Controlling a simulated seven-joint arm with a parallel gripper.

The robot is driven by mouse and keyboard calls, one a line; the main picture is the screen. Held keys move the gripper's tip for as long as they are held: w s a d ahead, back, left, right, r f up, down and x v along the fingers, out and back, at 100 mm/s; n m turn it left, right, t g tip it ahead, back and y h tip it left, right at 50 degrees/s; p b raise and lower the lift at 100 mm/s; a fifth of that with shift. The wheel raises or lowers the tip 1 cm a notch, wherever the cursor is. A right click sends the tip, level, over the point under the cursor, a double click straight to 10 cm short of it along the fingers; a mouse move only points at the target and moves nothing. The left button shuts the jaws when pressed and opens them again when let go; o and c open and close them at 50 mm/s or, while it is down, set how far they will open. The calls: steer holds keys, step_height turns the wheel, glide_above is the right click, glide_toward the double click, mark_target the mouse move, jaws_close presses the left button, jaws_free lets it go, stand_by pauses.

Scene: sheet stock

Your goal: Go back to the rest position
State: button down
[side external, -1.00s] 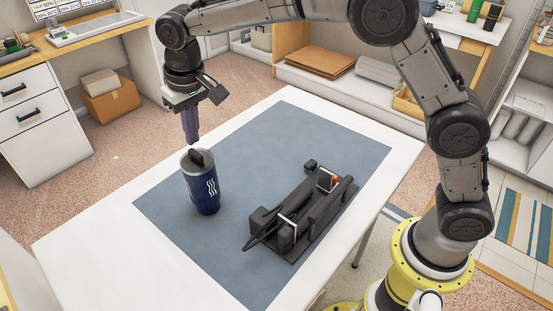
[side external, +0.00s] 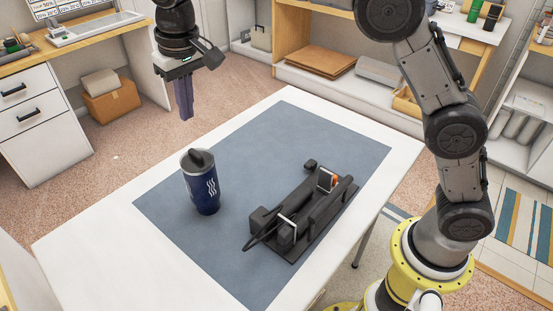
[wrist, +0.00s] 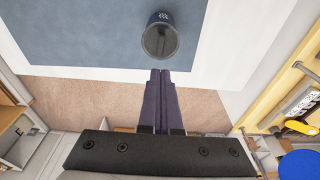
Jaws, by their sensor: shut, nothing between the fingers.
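My gripper (side external: 186,116) hangs above and behind the tumbler in the side view, pointing down, with its purple fingers shut and empty. In the wrist view the two fingers (wrist: 160,75) lie together side by side. The dark blue tumbler (side external: 204,187) with a lid and white wavy marks stands upright on the blue-grey mat (side external: 215,255). It also shows in the wrist view (wrist: 162,22), beyond the fingertips and apart from them.
A black fixture (side external: 305,217) with a small orange part lies on the mat to the right of the tumbler. The mat lies on a white table (side external: 85,235). A desk with drawers (side external: 40,120) and cardboard boxes (side external: 112,103) stand behind on the left.

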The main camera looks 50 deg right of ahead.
steer(key=s+d+r+m+t, duration=0.1)
steer(key=s+d+r, duration=0.2)
steer(key=d+r, duration=0.4)
steer(key=s+d+r+m+t, duration=0.1)
steer(key=s+d+r, duration=0.25)
steer(key=s, duration=0.25)
steer(key=s+d+r+t, duration=0.1)
steer(key=s+d+r, duration=0.1)
steer(key=s+d, duration=0.25)
steer(key=s+d+f, duration=0.2)
steer(key=s+f, duration=0.1)
steer(key=s, duration=0.4)
steer(key=s+d+f, duration=0.2)
steer(key=s, duration=0.4)
steer(key=s+f+n, duration=0.2)
steer(key=s+f, duration=0.4)
steer(key=f, duration=0.3)
steer(key=shift+d+f+t, duration=0.15)
steer(key=shift+f+t, duration=0.2)
steer(key=shift+t, duration=0.05)
